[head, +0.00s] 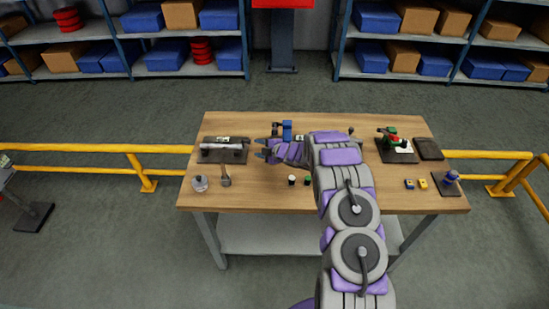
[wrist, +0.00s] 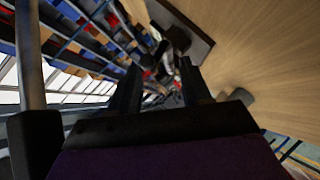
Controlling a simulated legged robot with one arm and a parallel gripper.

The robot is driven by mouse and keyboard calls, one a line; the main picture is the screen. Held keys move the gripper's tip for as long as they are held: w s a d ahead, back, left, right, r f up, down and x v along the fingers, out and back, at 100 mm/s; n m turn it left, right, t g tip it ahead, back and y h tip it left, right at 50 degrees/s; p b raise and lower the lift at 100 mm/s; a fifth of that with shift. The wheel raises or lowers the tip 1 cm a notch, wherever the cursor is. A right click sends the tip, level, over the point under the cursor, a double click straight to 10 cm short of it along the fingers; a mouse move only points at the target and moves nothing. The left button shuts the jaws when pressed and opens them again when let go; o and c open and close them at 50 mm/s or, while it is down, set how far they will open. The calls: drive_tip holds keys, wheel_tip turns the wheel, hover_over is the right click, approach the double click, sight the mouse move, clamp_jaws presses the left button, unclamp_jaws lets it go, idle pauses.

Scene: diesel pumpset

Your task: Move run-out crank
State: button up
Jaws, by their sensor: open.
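A silver shaft (head: 222,147) lies across a dark fixture plate (head: 224,158) at the left end of the workbench; this looks like the run-out fixture. Its crank is too small to tell in the head view. My gripper (head: 265,148) is open and points left, just right of the fixture and apart from it. In the wrist view the two dark fingers (wrist: 160,90) stand apart with nothing clearly between them. A dark plate (wrist: 200,42) with blurred parts on it shows beyond them, above the wood top.
The wooden workbench (head: 300,200) also holds a blue device (head: 287,130) behind my gripper, a hammer-like tool (head: 225,177), a round silver item (head: 200,183) and a green-red pump (head: 390,138) at right. Yellow rails (head: 90,148) flank the bench.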

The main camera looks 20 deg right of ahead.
drive_tip(key=s+d, duration=0.4)
drive_tip(key=s, duration=0.3)
drive_tip(key=shift+d, duration=0.25)
